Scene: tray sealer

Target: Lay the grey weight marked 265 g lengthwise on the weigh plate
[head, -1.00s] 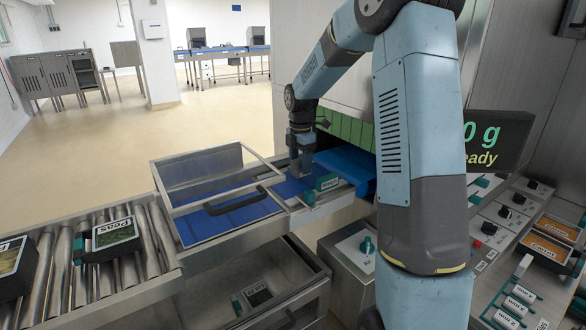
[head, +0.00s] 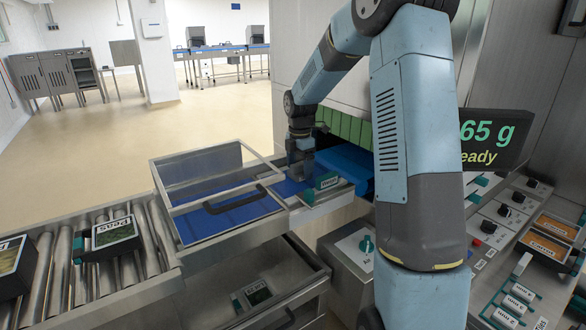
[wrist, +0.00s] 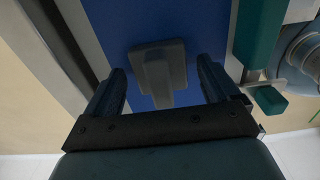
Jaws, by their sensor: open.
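The grey weight (wrist: 158,66) stands on the blue weigh plate (wrist: 205,25) in the wrist view, with a narrower part reaching toward the camera. No marking on it is readable. My gripper (wrist: 160,88) is open, with one finger on each side of the weight and a gap of blue showing between each finger and it. In the head view my gripper (head: 299,172) is low over the blue weigh plate (head: 288,188) and mostly hides the weight. The display (head: 490,140) shows "65 g" and "eady", its left part hidden by my arm.
A clear-walled tray frame with a black handle (head: 235,200) stands left of the plate. Rollers with dark packs (head: 115,234) lie at left. A rack of white weights (head: 518,300) is at lower right.

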